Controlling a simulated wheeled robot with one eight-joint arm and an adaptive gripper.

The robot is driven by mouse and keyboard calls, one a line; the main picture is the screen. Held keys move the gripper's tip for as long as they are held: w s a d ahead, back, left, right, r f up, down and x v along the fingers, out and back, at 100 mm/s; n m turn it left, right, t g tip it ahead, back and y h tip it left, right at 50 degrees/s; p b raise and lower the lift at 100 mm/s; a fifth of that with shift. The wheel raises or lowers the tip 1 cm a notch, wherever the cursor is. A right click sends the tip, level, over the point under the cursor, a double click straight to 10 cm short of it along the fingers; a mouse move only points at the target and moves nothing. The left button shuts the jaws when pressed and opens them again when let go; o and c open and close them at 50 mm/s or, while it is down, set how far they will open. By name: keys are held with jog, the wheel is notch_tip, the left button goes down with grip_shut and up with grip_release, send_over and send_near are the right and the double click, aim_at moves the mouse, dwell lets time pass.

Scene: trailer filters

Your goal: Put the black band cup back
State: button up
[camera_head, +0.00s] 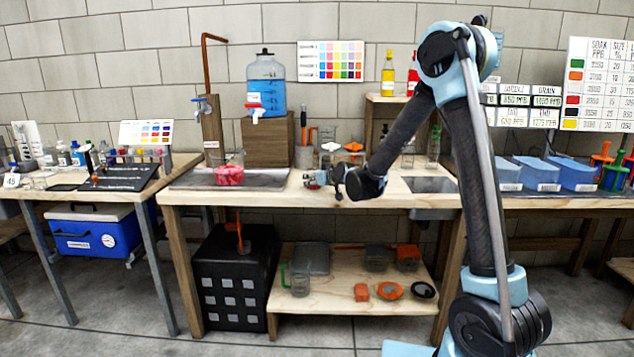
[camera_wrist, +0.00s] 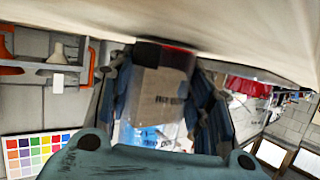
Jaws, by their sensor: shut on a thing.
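My gripper (camera_head: 318,180) is low over the front middle of the centre bench, pointing left. In the wrist view my gripper (camera_wrist: 165,105) is shut with a finger on each side of a clear cup (camera_wrist: 160,90). A black band (camera_wrist: 165,55) runs around the cup at its upper end in that picture, which appears turned over. The wooden block and blue jug show through its clear wall. In the head view the held cup is too small to make out clearly. I cannot tell whether it touches the bench.
A cup of red liquid (camera_head: 229,174) stands on the grey tray (camera_head: 195,179) to the left. The wooden block (camera_head: 268,142) bears a blue jug (camera_head: 266,85). Funnels (camera_head: 353,147) hang on a rack behind my gripper. A sink (camera_head: 432,185) lies to the right.

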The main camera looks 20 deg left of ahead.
jog(key=o, duration=1.2)
